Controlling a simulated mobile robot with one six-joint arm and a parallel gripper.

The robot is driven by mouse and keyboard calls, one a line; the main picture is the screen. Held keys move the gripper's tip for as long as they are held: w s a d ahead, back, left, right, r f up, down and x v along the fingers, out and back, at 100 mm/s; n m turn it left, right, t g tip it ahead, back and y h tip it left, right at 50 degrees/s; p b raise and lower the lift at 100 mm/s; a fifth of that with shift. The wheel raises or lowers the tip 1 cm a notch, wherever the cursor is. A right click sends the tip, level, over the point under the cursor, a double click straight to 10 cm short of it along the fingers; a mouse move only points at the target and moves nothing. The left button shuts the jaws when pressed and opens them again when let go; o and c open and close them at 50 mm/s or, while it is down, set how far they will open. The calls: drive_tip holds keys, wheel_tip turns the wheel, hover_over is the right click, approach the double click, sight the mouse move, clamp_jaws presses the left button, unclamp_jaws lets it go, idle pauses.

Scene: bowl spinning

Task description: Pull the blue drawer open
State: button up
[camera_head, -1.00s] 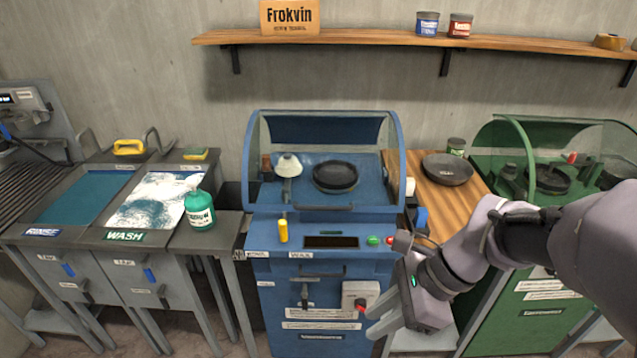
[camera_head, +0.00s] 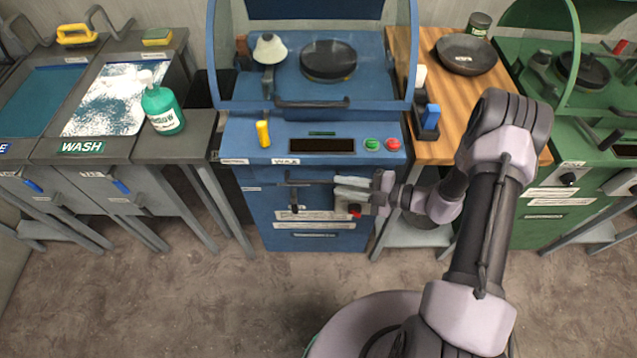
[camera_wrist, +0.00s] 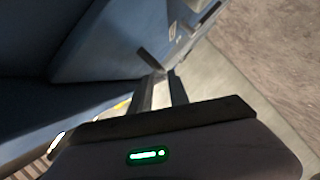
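The blue machine has a front panel (camera_head: 262,205) with a dark horizontal bar handle (camera_head: 305,183) across its upper part. I take this panel as the blue drawer's front; its seams are hard to make out. My gripper (camera_head: 338,187) is in front of the panel, its two fingers pointing left, at the right end of the bar. The fingers look apart, with a gap between them. In the wrist view the fingers (camera_wrist: 160,88) also show a gap, near a dark bar end at the blue surface. I cannot tell whether they touch the handle.
A grey box with a red knob (camera_head: 355,210) is partly behind my gripper. A dark lever (camera_head: 294,203) hangs below the bar. The wooden side table (camera_head: 448,120) and green machine (camera_head: 545,230) stand to the right. The floor (camera_head: 190,300) in front is clear.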

sight(325, 183)
drive_tip(key=b+x, duration=0.2)
drive_tip(key=x, duration=0.5)
drive_tip(key=shift+w+a+f, duration=0.1)
drive_tip(key=shift+a, duration=0.1)
clamp_jaws()
idle(1.1)
